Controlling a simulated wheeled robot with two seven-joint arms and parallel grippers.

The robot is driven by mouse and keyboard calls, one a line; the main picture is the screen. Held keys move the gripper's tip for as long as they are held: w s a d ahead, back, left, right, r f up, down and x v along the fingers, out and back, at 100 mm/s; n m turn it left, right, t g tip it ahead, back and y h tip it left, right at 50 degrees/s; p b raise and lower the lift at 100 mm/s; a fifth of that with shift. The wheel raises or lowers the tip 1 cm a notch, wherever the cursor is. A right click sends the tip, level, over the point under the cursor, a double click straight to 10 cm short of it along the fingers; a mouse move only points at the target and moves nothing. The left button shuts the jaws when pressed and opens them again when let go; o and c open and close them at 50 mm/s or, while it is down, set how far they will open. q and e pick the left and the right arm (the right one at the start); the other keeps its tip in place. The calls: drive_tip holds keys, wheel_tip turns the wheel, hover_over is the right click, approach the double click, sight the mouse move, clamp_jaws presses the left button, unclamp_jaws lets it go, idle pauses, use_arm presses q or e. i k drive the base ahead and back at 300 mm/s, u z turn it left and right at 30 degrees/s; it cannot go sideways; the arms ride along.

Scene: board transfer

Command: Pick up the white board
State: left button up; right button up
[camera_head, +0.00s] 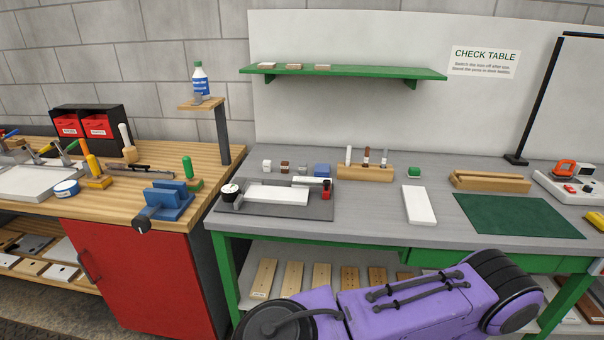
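A flat white board (419,205) lies on the grey top of the green-framed table (378,220), left of the dark green mat. A second flat white piece (277,195) lies on a dark grey fixture plate (320,208) on the left part of the same table. I cannot tell from looks alone which one the task names. A purple arm link of mine crosses the bottom of the view, below the table's front edge. Neither of my grippers shows in the head view.
A green mat (518,216) and a wooden block (490,180) lie to the right. A wooden rack (365,173) holding several upright pieces stands behind the board. Left is a wooden bench (205,160) with a blue vise (169,197). A green shelf (345,72) hangs above.

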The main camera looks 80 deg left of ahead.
sight(293, 195)
drive_tip(key=i, duration=1.05)
drive_tip(key=u, duration=2.3)
